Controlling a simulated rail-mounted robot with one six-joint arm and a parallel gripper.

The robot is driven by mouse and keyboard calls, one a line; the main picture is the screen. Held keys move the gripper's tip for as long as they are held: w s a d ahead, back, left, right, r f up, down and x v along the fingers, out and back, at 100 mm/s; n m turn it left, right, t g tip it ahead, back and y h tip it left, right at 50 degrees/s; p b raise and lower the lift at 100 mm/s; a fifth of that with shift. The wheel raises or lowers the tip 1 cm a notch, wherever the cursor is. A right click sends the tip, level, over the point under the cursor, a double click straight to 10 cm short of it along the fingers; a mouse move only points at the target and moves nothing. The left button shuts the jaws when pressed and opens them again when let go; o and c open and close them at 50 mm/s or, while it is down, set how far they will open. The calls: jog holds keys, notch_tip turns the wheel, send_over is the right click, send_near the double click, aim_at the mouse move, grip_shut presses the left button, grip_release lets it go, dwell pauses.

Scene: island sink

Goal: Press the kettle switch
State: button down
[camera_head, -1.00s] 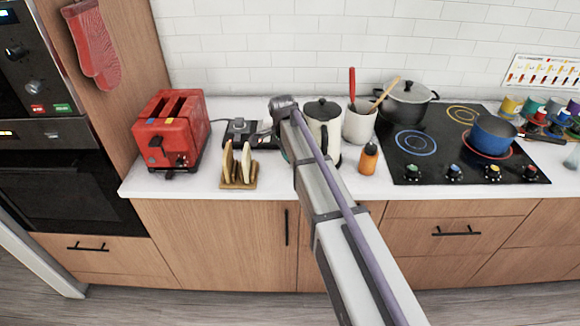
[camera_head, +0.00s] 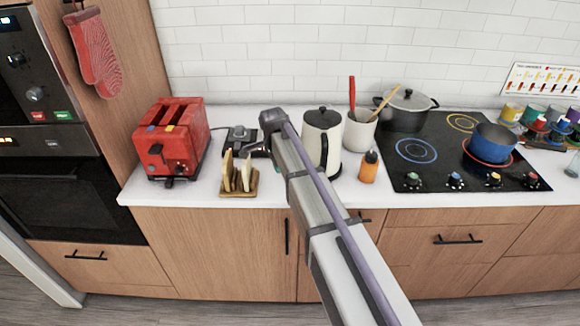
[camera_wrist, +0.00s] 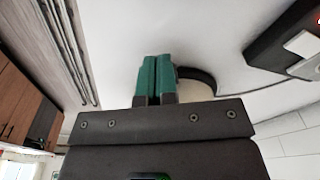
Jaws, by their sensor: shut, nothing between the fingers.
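The cream kettle (camera_head: 331,137) with black lid and handle stands on the counter, just right of the end of my arm in the head view. My gripper (camera_wrist: 155,65) has green fingertips that are shut and empty in the wrist view, over a plain white surface. A black curved part (camera_wrist: 201,76) shows just right of the fingertips; I cannot tell what it belongs to. In the head view my arm hides the fingertips.
A small black device (camera_head: 239,137) stands left of my arm's end; a dark device with a grey part (camera_wrist: 303,44) shows in the wrist view. A bread rack (camera_head: 240,190), red toaster (camera_head: 170,140), orange bottle (camera_head: 369,169) and white utensil pot (camera_head: 359,132) stand nearby.

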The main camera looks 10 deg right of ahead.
notch_tip(320, 180, up, 11)
jog(key=a+p, duration=0.1)
jog(key=p, duration=0.9)
jog(key=shift+p, duration=0.35)
jog(key=shift+s+f, duration=0.1)
jog(key=shift+f, duration=0.05)
jog(key=s+d+f+n+b, duration=0.2)
jog(key=s+n, duration=0.5)
jog(key=s, duration=0.5)
jog(key=s+d+f+n+y+b, duration=0.1)
jog(key=s+d+f+n+b, duration=0.1)
jog(key=s+n, duration=0.6)
jog(key=s+d, duration=0.1)
jog(key=s, duration=0.4)
jog(key=shift+s, duration=0.25)
